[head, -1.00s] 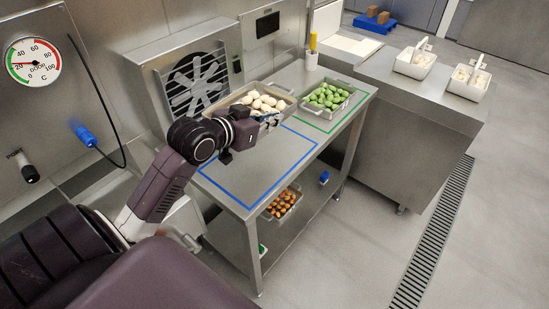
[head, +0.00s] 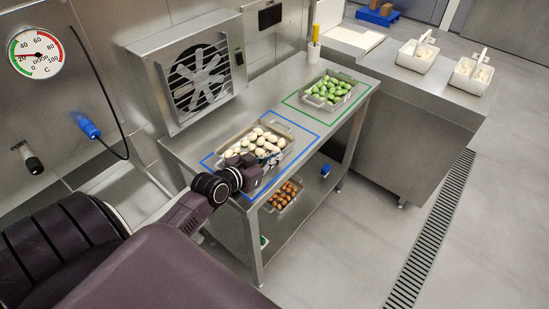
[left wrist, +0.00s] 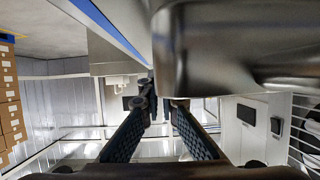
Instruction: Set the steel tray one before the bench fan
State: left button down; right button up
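The steel tray one (head: 288,146), holding several pale round pieces, is at bench level inside the blue outline (head: 309,131). It is in front of the bench fan (head: 200,82), slightly right of it; I cannot tell whether its whole base touches the bench. My left gripper (head: 258,168) is at the tray's near side, its fingers closed about the rim. In the left wrist view the tray's shiny underside and wall (left wrist: 235,50) fill the upper right, beside the fingertips (left wrist: 163,100); the exact contact is partly hidden. My right gripper is not in view.
A tray of green pieces (head: 347,101) stands in the green outline at the bench's far right. A tray of orange-brown pieces (head: 285,196) is on the lower shelf. A yellow-topped holder (head: 315,42) stands at the back. White tubs (head: 416,60) are on the right counter.

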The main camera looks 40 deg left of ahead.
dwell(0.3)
pick_arm(q)
jog(key=shift+f, duration=0.2)
jog(key=c, duration=2.2)
grip_release()
jog(key=shift+o, duration=0.2)
jog(key=shift+r, duration=0.15)
jog(key=b+v, duration=0.1)
jog(key=v, duration=0.9)
jog(key=shift+s, duration=0.25)
jog(key=shift+v, duration=0.8)
jog(key=shift+r, duration=0.15)
